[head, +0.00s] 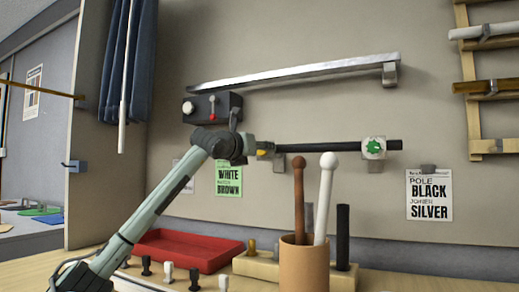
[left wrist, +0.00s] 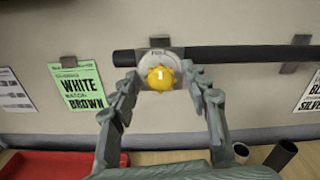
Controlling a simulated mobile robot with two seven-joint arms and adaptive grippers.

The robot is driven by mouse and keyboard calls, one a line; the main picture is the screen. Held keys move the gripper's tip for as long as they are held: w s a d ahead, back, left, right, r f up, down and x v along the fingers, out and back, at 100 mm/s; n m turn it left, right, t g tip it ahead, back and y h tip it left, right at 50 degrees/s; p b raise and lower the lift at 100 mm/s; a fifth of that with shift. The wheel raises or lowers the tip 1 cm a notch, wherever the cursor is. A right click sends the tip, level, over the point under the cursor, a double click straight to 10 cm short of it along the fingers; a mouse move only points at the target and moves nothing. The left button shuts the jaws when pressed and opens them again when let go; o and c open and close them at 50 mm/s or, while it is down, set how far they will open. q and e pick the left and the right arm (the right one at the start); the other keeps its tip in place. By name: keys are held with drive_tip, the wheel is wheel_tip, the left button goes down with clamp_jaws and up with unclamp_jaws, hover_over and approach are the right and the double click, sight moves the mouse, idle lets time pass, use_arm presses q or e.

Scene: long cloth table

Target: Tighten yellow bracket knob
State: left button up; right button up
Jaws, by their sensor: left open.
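The yellow knob (left wrist: 160,77) sits on the front of a pale round bracket (left wrist: 170,58) around a black pole (left wrist: 240,54) on the wall. A small yellow patch of the knob (head: 262,153) shows in the head view beside my left gripper (head: 255,147). In the left wrist view my left gripper (left wrist: 166,90) is open, with one finger on each side of the knob. A gap shows between each fingertip and the knob. The black pole (head: 335,147) runs right to a white bracket with a green knob (head: 374,147). My right gripper is not in view.
Below stand a red tray (head: 185,249), a brown cup (head: 304,268) holding rods, and a wooden block (head: 258,266). Wall around the pole is mostly clear.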

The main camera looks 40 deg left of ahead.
use_arm(q)
drive_tip(key=shift+c, duration=0.4)
clamp_jaws()
drive_tip(key=shift+m, duration=0.4)
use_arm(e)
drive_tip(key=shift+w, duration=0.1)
use_arm(q)
drive_tip(key=shift+d+f+m+p, duration=0.1)
drive_tip(key=shift+m+p, duration=1.35)
drive_tip(key=shift+m, duration=3.2)
drive_tip(key=shift+f+m+p, duration=0.1)
drive_tip(key=shift+m+p, duration=1.3)
drive_tip(key=shift+m, duration=3.25)
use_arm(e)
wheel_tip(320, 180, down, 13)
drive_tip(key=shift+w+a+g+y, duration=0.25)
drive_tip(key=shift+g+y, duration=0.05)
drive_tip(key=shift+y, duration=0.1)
use_arm(q)
drive_tip(key=shift+o, duration=0.4)
unclamp_jaws()
drive_tip(key=shift+r, duration=0.1)
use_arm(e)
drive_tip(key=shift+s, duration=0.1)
